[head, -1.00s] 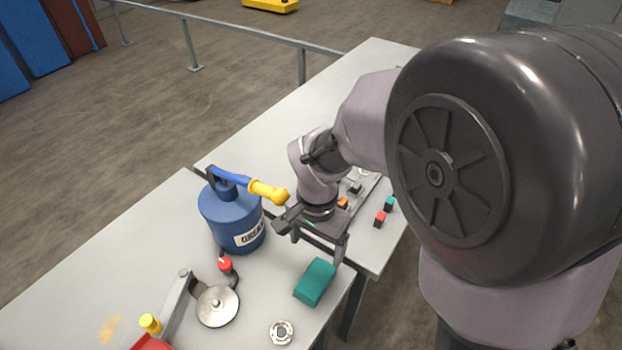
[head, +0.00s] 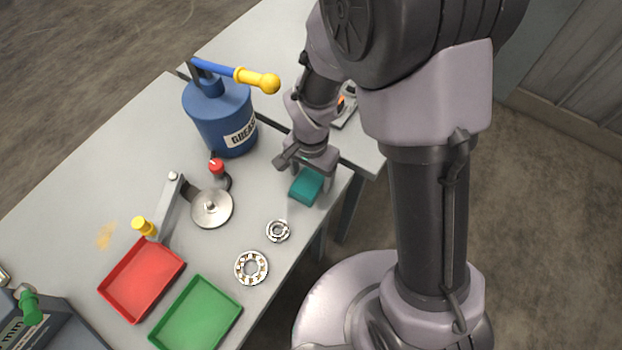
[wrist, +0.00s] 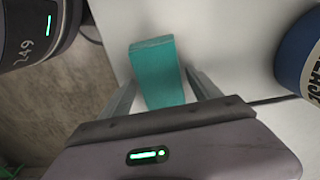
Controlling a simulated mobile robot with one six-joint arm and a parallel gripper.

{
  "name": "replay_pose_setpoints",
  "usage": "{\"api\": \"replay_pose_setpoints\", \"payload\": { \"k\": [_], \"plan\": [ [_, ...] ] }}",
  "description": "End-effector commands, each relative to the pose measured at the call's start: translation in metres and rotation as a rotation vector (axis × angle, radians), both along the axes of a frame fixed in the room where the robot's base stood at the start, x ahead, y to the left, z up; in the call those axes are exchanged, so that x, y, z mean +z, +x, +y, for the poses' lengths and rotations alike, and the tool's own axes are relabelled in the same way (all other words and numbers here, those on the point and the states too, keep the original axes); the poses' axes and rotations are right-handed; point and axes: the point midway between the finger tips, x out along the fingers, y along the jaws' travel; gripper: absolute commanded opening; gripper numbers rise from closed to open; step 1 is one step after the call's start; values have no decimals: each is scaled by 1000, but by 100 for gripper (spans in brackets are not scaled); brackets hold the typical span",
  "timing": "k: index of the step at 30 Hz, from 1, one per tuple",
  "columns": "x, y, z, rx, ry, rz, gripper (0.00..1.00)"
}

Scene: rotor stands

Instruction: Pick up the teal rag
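The teal rag (head: 306,187) is a folded, block-shaped cloth near the right edge of the front table. My gripper (head: 312,178) is low over it, pointing down. In the wrist view the rag (wrist: 158,75) lies between the two fingers of my gripper (wrist: 161,80), which are spread one on each side. A narrow gap shows on the right side; on the left I cannot tell whether the finger touches. The rag's near end is hidden behind the gripper body.
A blue grease can (head: 222,118) with a yellow-tipped handle stands left of my gripper. A metal disc fixture (head: 212,208), two bearings (head: 278,231), a red tray (head: 142,280) and a green tray (head: 196,316) lie nearer. A second table (head: 240,50) stands behind.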

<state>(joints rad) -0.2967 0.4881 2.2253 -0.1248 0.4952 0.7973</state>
Motion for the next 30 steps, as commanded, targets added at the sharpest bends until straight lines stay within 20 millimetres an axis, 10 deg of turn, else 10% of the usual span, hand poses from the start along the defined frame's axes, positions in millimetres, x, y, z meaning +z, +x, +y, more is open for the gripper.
{"api": "replay_pose_setpoints", "payload": {
  "k": [8, 24, 30],
  "plan": [
    [0, 0, 0, 0, 0, 0, 18],
    [38, 0, 0, 0, 0, -1, 18],
    [41, -39, -15, -1, -2, 1, 18]
  ]
}}
